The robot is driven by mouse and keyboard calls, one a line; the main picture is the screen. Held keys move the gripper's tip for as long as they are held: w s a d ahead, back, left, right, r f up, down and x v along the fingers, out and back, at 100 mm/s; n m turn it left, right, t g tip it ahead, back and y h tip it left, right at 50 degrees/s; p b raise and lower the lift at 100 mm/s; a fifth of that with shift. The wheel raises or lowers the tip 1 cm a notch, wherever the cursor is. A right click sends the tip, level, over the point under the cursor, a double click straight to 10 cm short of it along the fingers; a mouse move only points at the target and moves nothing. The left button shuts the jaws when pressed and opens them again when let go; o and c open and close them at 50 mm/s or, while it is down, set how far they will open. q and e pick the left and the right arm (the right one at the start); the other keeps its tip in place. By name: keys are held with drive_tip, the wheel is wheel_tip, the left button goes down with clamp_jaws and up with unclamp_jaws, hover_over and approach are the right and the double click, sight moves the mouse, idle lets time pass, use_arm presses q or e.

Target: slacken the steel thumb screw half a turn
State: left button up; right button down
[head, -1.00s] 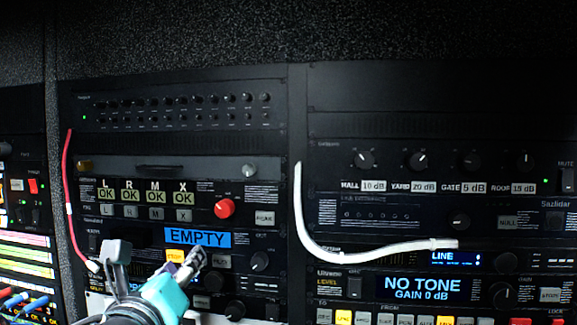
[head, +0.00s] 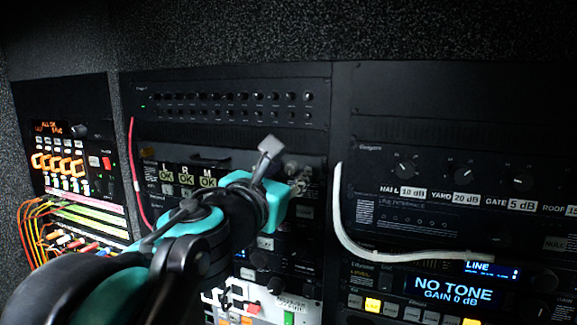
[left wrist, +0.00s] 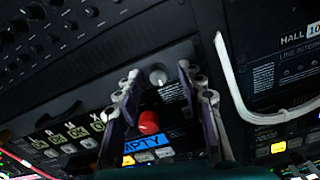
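The steel thumb screw (left wrist: 158,77) is a round pale grey knob at the right end of a dark panel. In the left wrist view it shows between the two fingers of my left gripper (left wrist: 157,76), with gaps on both sides. In the head view my left gripper (head: 284,165) is up at the right end of that panel, and its fingers and wrist partly hide the screw. The gripper is open and empty; I cannot tell how far its tips are from the panel. My right gripper is not in view.
A red knob (left wrist: 148,122) lies just below the screw. A white cable (head: 345,225) hangs close by on the right, and a red cable (head: 134,175) on the left. Rows of small knobs (head: 230,103) fill the unit above. My left arm covers much of the lower rack.

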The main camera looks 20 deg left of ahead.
use_arm(q)
drive_tip(key=shift+a, duration=0.15)
clamp_jaws()
drive_tip(key=shift+n, duration=0.3)
